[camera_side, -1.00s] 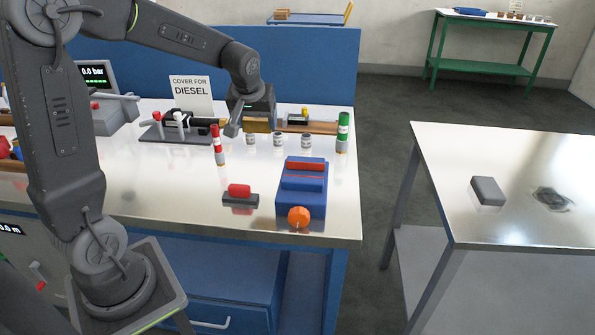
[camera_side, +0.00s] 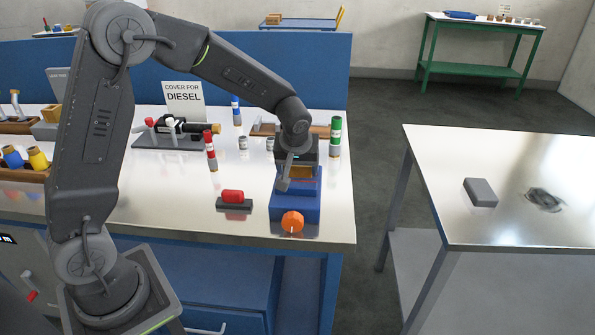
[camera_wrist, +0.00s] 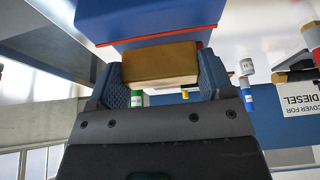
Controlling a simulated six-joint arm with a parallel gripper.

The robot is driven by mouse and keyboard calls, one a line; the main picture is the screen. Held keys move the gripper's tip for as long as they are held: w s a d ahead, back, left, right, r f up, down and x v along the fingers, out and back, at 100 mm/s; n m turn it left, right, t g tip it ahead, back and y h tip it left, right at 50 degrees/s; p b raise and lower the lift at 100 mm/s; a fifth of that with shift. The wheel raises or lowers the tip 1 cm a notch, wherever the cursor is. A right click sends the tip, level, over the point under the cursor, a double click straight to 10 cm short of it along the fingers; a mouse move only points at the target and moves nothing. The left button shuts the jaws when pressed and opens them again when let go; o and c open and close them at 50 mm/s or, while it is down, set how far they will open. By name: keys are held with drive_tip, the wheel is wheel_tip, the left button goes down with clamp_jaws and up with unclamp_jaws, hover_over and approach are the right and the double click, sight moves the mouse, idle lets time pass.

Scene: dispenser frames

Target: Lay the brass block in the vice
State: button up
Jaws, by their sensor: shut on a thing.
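The brass block (camera_side: 303,172) is between the fingers of my gripper (camera_side: 299,169). In the wrist view my gripper (camera_wrist: 162,75) is shut on the brass block (camera_wrist: 160,63), one finger at each end. The vice (camera_side: 283,205) is blue with an orange knob (camera_side: 292,222) at its front. In the side view the block is over the vice, and my gripper hides most of the vice's top. In the wrist view the vice (camera_wrist: 145,18) fills the top with a red jaw edge beside the block. I cannot tell whether block and vice touch.
A red piece on a dark base (camera_side: 233,200) lies left of the vice. A red-and-white cylinder (camera_side: 210,150) and a green one (camera_side: 335,137) stand behind it. A sign (camera_side: 184,100) stands at the back. The bench's front right corner is clear.

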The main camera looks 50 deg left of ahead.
drive_tip(key=shift+f, duration=0.9)
drive_tip(key=shift+f, duration=0.15)
drive_tip(key=o, duration=1.2)
drive_tip(key=shift+o, duration=0.2)
drive_tip(key=v, duration=1.2)
drive_tip(key=s+d+r+m+t+h, duration=0.1)
drive_tip(key=s+m, duration=0.3)
drive_tip(key=s, duration=0.7)
drive_tip(key=s+d+r+m+t+h, duration=0.1)
drive_tip(key=s+d+r+m+h, duration=0.1)
drive_tip(key=s, duration=0.9)
drive_tip(key=d+r+m, duration=0.1)
drive_tip(key=r+m, duration=0.1)
drive_tip(key=m, duration=0.1)
